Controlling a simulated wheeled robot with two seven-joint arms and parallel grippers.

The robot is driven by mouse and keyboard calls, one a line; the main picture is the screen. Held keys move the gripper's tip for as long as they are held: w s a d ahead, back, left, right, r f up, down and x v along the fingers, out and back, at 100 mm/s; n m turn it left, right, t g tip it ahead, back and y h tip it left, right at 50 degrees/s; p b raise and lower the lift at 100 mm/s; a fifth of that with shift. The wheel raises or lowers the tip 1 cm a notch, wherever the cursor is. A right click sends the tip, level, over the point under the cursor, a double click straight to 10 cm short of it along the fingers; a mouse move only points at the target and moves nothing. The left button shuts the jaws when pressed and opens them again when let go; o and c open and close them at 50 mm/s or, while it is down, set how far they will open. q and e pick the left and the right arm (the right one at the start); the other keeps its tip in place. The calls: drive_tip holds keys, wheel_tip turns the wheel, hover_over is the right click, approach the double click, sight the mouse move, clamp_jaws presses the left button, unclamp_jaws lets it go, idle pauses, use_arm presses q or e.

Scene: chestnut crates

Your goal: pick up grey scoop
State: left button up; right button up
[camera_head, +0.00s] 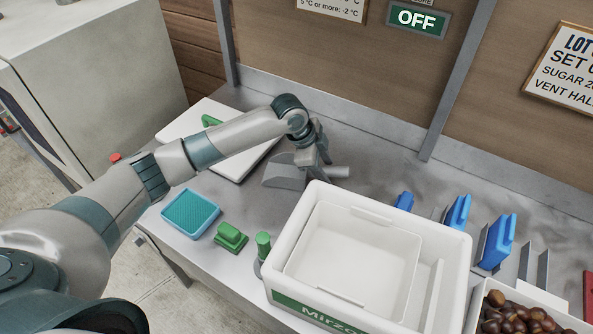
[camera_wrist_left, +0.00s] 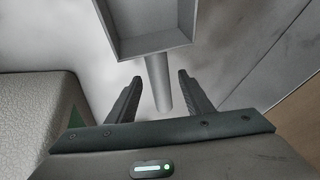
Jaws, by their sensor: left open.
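The grey scoop (camera_head: 281,174) lies on the metal bench behind the white crate, its handle (camera_head: 338,172) pointing right. My left gripper (camera_head: 318,172) is over the handle, pointing down. In the left wrist view the scoop's pan (camera_wrist_left: 150,45) is at the top and its handle runs down between the two open fingers (camera_wrist_left: 158,80). I see a gap on each side of the handle, and the gripper holds nothing. How far the fingertips are above the bench is hard to tell. My right gripper is in neither view.
The white crate (camera_head: 457,237) stands close in front of the scoop. A white board (camera_head: 178,124) lies behind my left arm. A blue tray (camera_head: 190,212), a green brush (camera_head: 231,237) and a green-handled tool (camera_head: 263,245) are at the front. Blue items (camera_head: 497,242) and chestnuts (camera_head: 515,318) are right.

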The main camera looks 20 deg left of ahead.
use_arm(q)
drive_tip(key=shift+c, duration=0.3)
clamp_jaws()
drive_tip(key=shift+r, duration=0.1)
drive_tip(key=shift+r+b, duration=0.5)
drive_tip(key=shift+r, duration=0.25)
wheel_tip(320, 180, up, 2)
drive_tip(key=shift+d+r+b, duration=0.1)
drive_tip(key=shift+r+b, duration=0.15)
drive_tip(key=shift+b, duration=0.35)
drive_tip(key=s+d+r+b, duration=0.3)
drive_tip(key=d+r, duration=0.4)
drive_tip(key=d, duration=0.4)
drive_tip(key=shift+s, duration=0.15)
